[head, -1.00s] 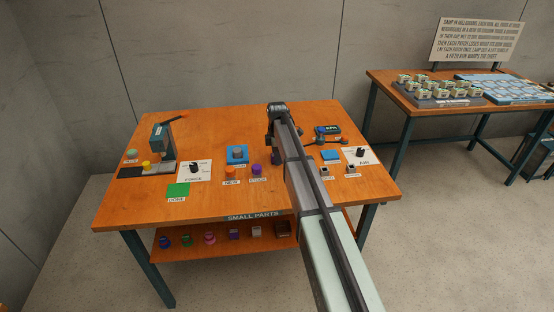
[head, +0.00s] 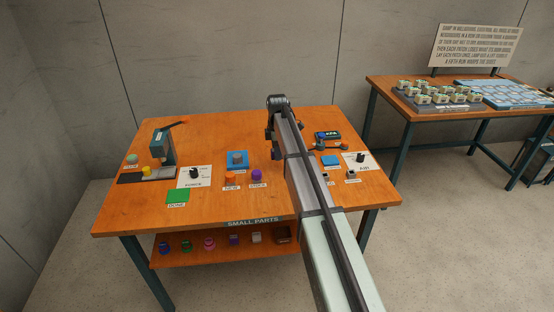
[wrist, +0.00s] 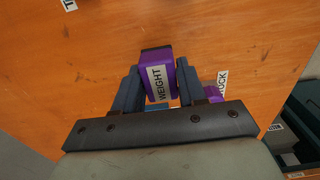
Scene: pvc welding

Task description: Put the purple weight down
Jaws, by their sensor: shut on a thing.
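The purple weight (wrist: 154,62) fills the space between my fingers in the wrist view, with its white WEIGHT label facing the camera. My gripper (wrist: 158,88) is shut on it, one dark blue finger on each side. Orange tabletop lies behind it; I cannot tell whether the weight touches the wood. In the head view my gripper (head: 272,150) is over the middle-right of the table (head: 140,208), and the weight in it cannot be made out there.
A purple round part (head: 257,175) and an orange one (head: 233,170) stand just left of my arm. A blue block (head: 237,161), a FORCE dial (head: 194,174), a green DONE pad (head: 178,196) and a press (head: 162,150) are farther left. The front-left tabletop is clear.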

